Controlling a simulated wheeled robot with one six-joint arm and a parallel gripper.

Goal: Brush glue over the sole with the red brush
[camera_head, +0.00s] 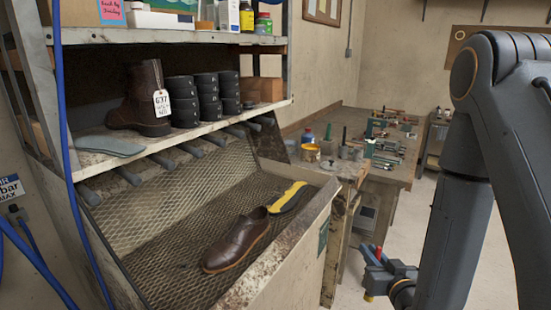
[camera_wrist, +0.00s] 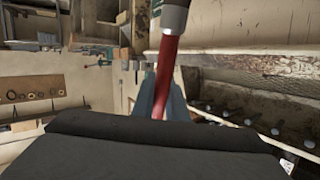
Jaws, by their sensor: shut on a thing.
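My gripper (camera_head: 384,266) is at the lower right in the head view, out in front of the bench and well right of the tray. In the wrist view its fingers (camera_wrist: 160,95) are shut on the red handle of the red brush (camera_wrist: 169,62). The brush has a dark and silvery part at the top edge; its bristles are out of view. Only a bit of red (camera_head: 378,253) shows in the head view. A sole (camera_head: 287,197), dark at the edge with yellow on its face, lies in the mesh tray (camera_head: 140,205) beside a brown shoe (camera_head: 237,241).
A grey sole-shaped piece (camera_head: 110,145) lies on the shelf near a tagged boot (camera_head: 140,100) and stacked black rolls (camera_head: 198,98). The bench (camera_head: 350,172) holds a yellow-orange tin (camera_head: 310,153), jars and tools. Blue hoses (camera_head: 70,170) hang at the left. Floor right of the bench is clear.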

